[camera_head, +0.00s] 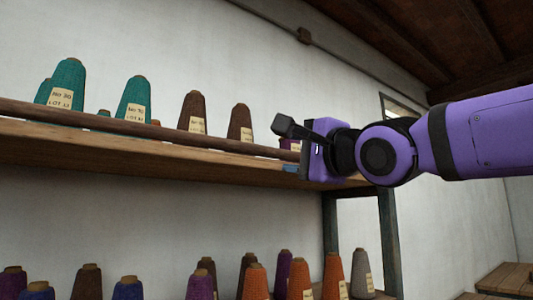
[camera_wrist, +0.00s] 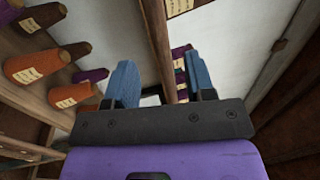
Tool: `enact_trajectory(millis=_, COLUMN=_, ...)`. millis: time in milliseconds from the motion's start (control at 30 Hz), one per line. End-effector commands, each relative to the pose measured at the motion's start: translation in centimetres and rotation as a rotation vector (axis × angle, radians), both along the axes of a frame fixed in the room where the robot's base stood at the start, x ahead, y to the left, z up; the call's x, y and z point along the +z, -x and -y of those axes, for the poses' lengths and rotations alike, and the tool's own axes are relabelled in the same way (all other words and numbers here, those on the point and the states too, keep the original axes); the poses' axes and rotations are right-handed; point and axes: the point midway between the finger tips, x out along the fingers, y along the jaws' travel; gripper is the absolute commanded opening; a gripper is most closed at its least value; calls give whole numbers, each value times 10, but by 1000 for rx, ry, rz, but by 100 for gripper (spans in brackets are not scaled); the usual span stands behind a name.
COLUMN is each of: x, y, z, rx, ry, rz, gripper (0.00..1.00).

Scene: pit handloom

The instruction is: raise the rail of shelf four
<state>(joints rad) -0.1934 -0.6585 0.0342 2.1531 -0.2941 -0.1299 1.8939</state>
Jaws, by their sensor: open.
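The rail (camera_head: 150,130) is a thin brown rod along the front of the upper shelf (camera_head: 150,152), with cones of thread behind it. It lies low, close above the shelf board. My gripper (camera_head: 292,152) is at the right part of this shelf, by the rail, and partly hides its end. In the wrist view the two blue fingers of my gripper (camera_wrist: 162,85) are apart. A long brown wooden bar (camera_wrist: 157,35), apparently the rail or shelf edge, runs between them in the picture. I cannot tell whether they touch it. No shelf number is visible.
Teal cones (camera_head: 132,102) and brown cones (camera_head: 193,112) stand on the upper shelf. A lower row has orange cones (camera_head: 300,277) and others. A dark upright post (camera_head: 389,240) stands below my arm. The white wall is behind; open room lies at right.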

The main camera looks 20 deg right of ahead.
Motion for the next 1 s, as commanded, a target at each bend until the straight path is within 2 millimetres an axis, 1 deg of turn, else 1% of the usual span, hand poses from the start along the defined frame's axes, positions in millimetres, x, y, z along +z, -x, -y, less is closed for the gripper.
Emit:
enact_trajectory(millis=300, x=8, y=-48, z=-12, rx=-3, ry=3, rz=-3, gripper=50)
enact_trajectory(millis=500, x=14, y=-74, z=-19, rx=-4, ry=3, rz=-2, gripper=50)
enact_trajectory(millis=700, x=17, y=-88, z=-23, rx=-3, ry=3, rz=-2, gripper=50)
enact_trajectory(millis=1000, x=18, y=-91, z=-24, rx=-1, ry=2, rz=-2, gripper=50)
